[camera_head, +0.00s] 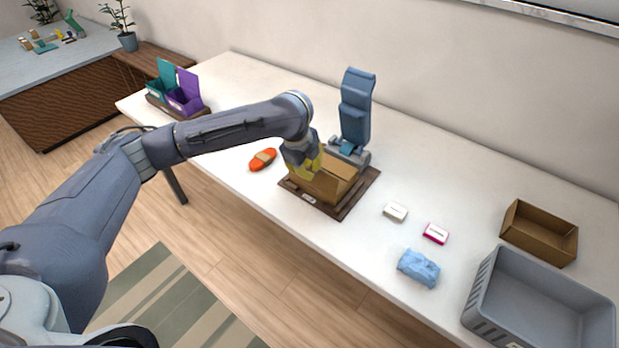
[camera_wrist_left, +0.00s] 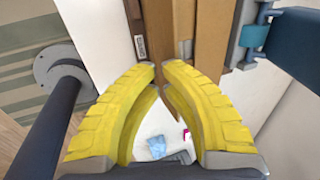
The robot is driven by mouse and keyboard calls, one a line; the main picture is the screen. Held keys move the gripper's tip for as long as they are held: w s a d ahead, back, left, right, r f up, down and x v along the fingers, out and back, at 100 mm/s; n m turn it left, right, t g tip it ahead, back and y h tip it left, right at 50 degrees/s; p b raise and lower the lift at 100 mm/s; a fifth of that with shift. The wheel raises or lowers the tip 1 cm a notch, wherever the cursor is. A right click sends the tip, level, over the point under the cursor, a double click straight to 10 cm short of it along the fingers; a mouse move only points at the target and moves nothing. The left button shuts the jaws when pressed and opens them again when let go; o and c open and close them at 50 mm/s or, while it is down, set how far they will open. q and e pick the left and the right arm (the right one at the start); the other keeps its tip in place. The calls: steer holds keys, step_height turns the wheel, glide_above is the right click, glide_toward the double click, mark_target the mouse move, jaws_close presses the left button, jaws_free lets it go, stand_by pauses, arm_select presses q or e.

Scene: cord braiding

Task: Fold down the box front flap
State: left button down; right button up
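The brown cardboard box (camera_head: 328,186) sits on a dark wooden board (camera_head: 336,211) in the middle of the white table. A box panel stands up at its far right side. My left gripper (camera_head: 303,170) is over the left end of the box, its yellow fingers pointing down and covering part of it. In the left wrist view the yellow fingertips (camera_wrist_left: 161,70) are close together beside the brown box panels (camera_wrist_left: 185,25), with nothing clearly held between them. Whether the fingers touch a flap is hard to tell. My right gripper is out of view.
A blue upright device (camera_head: 356,112) stands behind the box. An orange bundle (camera_head: 263,159) lies left of it. A white item (camera_head: 396,212), a pink item (camera_head: 435,233) and a blue bundle (camera_head: 418,268) lie right. A grey bin (camera_head: 490,290) and open brown box (camera_head: 540,246) stand far right.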

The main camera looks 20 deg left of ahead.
arm_select(q)
steer(key=shift+w+r, duration=0.1)
stand_by(0.3)
steer(key=shift+w+d, duration=0.3)
steer(key=shift+w, duration=0.3)
steer(key=shift+w, duration=0.1)
steer(key=shift+w+d+f, duration=0.25)
steer(key=shift+w+d, duration=0.05)
steer(key=shift+w, duration=0.3)
steer(key=shift+w+f, duration=0.1)
steer(key=shift+w+d+f, duration=0.25)
steer(key=shift+w+f, duration=0.2)
steer(key=shift+w, duration=0.05)
stand_by(0.4)
